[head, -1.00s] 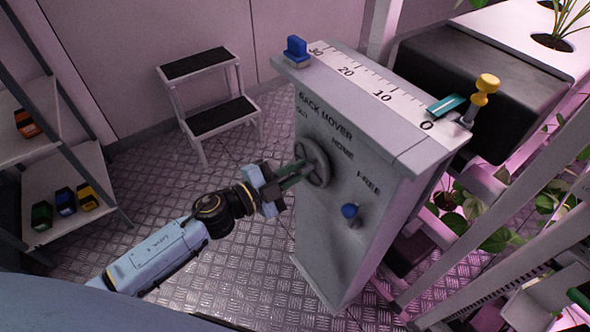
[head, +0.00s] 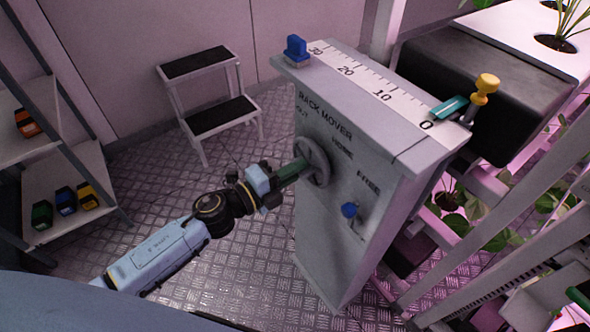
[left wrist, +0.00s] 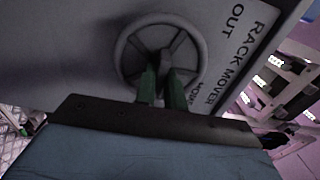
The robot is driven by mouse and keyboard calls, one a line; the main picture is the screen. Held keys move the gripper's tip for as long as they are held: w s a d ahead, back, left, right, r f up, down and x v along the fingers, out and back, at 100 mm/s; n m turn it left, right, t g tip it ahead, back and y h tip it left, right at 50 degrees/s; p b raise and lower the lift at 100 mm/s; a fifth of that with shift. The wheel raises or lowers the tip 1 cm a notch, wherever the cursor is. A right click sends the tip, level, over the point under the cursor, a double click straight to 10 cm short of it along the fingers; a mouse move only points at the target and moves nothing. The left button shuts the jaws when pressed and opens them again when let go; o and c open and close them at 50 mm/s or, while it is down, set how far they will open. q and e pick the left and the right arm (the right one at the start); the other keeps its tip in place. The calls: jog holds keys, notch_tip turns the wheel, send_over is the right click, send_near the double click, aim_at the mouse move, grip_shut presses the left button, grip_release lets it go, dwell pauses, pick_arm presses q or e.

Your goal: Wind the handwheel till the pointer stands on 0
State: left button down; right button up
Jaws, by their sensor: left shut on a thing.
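The grey handwheel (head: 316,163) is on the front of the grey rack mover cabinet (head: 330,240). My left gripper (head: 303,168) has its green fingers at the wheel's middle, shut on it. In the left wrist view the handwheel (left wrist: 130,62) shows its rim and spokes, and the fingers (left wrist: 163,85) cover part of its hub. The teal pointer (head: 450,107) lies on the white scale (head: 365,84) on the cabinet top, close to the 0 mark, slightly on the 10 side. Exact alignment is hard to tell. My right gripper is not in view.
A step stool (head: 210,95) stands behind; a shelf (head: 70,190) is at left. Plant racks crowd the right.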

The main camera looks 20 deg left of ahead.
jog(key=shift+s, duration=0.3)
pick_arm(q)
jog(key=c, duration=1.5)
grip_release()
jog(key=shift+s, duration=0.1)
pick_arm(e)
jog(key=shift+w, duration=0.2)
pick_arm(q)
jog(key=shift+v, duration=6.65)
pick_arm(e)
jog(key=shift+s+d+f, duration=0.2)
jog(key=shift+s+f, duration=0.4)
pick_arm(q)
jog(key=shift+a+f+p, duration=0.1)
jog(key=shift+p, duration=0.2)
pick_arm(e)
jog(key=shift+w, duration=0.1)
